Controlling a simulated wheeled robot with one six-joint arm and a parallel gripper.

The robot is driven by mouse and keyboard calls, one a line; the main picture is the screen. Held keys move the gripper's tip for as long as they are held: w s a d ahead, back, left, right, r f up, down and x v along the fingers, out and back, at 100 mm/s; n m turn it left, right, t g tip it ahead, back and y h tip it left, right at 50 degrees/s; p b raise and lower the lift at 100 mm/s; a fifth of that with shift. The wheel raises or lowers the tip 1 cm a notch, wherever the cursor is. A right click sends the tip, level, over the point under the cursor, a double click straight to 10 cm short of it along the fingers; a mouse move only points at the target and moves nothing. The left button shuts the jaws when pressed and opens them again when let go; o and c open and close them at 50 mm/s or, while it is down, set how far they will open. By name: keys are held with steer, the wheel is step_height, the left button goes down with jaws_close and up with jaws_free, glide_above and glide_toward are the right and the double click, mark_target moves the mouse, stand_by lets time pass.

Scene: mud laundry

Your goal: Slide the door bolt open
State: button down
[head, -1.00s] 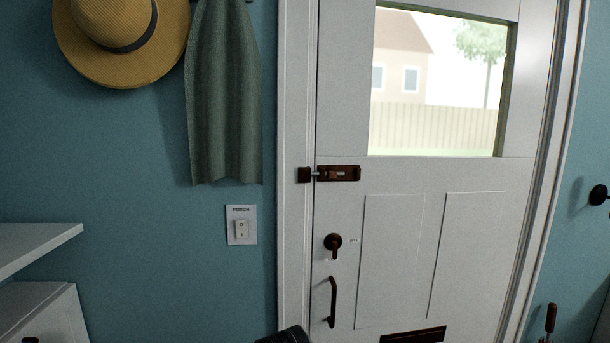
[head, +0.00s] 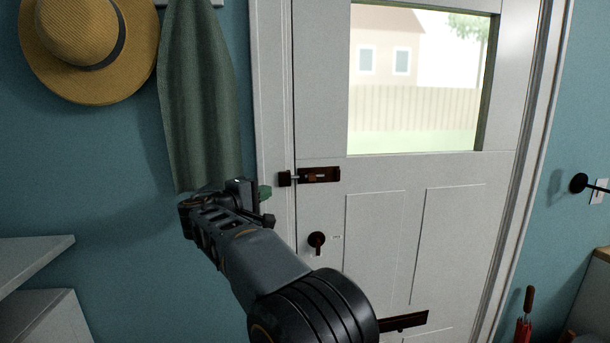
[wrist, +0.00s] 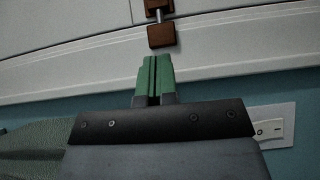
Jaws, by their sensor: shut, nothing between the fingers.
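The door bolt (head: 319,175) is a dark brown plate with a short metal rod on the white door, below the window. The rod spans toward a brown keeper (head: 285,179) on the door frame. My gripper (head: 264,193) is just left of and slightly below the keeper, apart from it. In the wrist view, my gripper's green fingertips (wrist: 154,62) are together and empty, pointing at the keeper (wrist: 161,35). The bolt's rod (wrist: 158,15) and the near end of the plate (wrist: 154,4) show beyond it. The rest of the bolt is cut off.
A green cloth (head: 200,90) and a straw hat (head: 85,45) hang on the left wall. A door knob (head: 317,240) sits below the bolt. A light switch (wrist: 277,132) is on the wall. A shelf (head: 35,260) juts out at lower left.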

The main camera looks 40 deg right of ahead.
steer(key=shift+w+a, duration=0.25)
steer(key=p, duration=0.4)
glide_toward(308, 178)
steer(key=w, duration=0.1)
steer(key=w+d, duration=0.1)
steer(key=w, duration=0.1)
steer(key=w+d, duration=0.1)
steer(key=shift+w+d+r, duration=0.1)
steer(key=shift+w+d, duration=0.05)
steer(key=shift+w, duration=0.25)
steer(key=shift+s+d+p, duration=0.25)
steer(key=shift+s+d, duration=0.15)
steer(key=shift+d, duration=0.35)
steer(key=shift+s+d+p, duration=0.25)
steer(key=shift+s+d, duration=0.15)
steer(key=shift+d, duration=0.35)
steer(key=shift+s+d+p, duration=0.25)
steer(key=shift+s+d, duration=0.2)
steer(key=shift+d, duration=0.3)
